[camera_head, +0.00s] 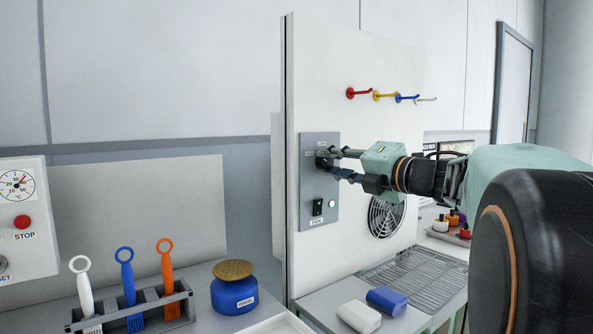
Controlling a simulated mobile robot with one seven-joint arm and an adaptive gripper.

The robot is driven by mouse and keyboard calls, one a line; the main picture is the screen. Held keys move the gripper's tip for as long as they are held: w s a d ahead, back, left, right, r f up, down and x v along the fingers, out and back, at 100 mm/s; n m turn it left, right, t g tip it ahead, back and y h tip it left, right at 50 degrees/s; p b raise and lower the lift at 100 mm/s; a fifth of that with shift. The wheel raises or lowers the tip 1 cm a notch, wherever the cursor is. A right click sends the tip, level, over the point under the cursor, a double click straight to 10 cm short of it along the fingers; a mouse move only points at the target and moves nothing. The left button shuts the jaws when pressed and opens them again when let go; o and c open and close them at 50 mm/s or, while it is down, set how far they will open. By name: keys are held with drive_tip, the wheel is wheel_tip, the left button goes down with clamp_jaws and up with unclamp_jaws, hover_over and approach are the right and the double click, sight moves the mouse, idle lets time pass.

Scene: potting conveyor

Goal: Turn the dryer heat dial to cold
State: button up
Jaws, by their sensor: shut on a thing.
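The dryer is the white upright panel (307,75) with a grey control plate (312,202) on its front. The heat dial (321,159) is a small dark knob on the upper part of the plate. My gripper (328,158) reaches in from the right and is shut on the dial. The fingers cover part of the dial, so its pointer is hidden. Small labels around the dial are too small to read. Below the dial are a black fan switch (317,207) and a small pale green light (332,204).
Red, yellow, blue and white hooks (385,95) stick out above my gripper. A round fan grille (386,218) and wire rack (420,270) are below it. A blue jar (234,295) and a brush holder (175,308) stand at left. White and blue blocks (359,316) lie in front.

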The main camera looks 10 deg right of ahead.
idle(0.4)
drive_tip(key=o, duration=1.2)
drive_tip(key=shift+c, duration=0.2)
drive_tip(key=v, duration=0.7)
drive_tip(key=shift+s, duration=0.25)
drive_tip(key=shift+d, duration=0.15)
